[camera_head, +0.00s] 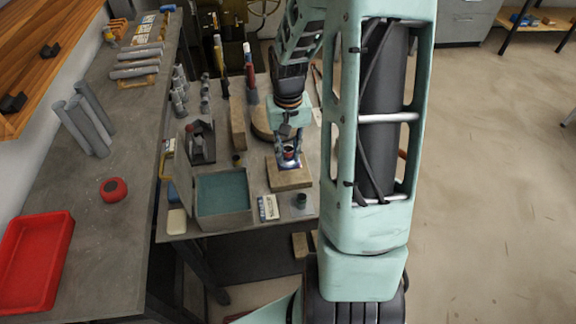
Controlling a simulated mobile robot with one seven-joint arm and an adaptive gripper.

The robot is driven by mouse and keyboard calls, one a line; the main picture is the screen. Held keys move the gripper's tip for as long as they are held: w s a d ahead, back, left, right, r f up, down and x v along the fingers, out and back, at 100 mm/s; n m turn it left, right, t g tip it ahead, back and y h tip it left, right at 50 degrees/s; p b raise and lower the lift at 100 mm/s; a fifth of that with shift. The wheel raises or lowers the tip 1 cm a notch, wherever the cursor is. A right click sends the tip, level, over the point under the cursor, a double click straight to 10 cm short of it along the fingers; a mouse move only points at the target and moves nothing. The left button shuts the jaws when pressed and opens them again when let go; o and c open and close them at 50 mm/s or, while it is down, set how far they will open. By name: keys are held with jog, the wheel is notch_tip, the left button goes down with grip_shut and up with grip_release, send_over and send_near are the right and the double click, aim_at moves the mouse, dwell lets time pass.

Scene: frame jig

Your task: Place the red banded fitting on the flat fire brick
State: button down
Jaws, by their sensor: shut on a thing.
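My gripper (289,160) points down at the right part of the workbench. It is shut on a small fitting (288,151) with a reddish top, which is partly hidden between the fingers. Directly below is a flat tan brick (291,181), lying on the bench near its right edge. The fitting and fingertips are over the brick's far part. I cannot tell whether the fitting touches the brick.
A grey box with a teal inside (247,200) stands left of the brick. A small dark green cylinder (301,200) and a label card (268,207) are in front.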

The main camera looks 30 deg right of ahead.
aim_at(288, 160)
jog(key=shift+w+d+f+b, duration=0.25)
jog(key=shift+w+f+b, duration=0.1)
jog(key=shift+w+f, duration=0.35)
jog(key=shift+d+f+b, duration=0.1)
jog(key=shift+f+b, duration=1)
jog(key=shift+f, duration=0.6)
jog(key=shift+f, duration=0.15)
jog(key=c, duration=1.7)
grip_release()
jog(key=shift+c, duration=0.2)
notch_tip(288, 160, up, 12)
jog(key=shift+r, duration=0.2)
jog(key=shift+w, duration=0.1)
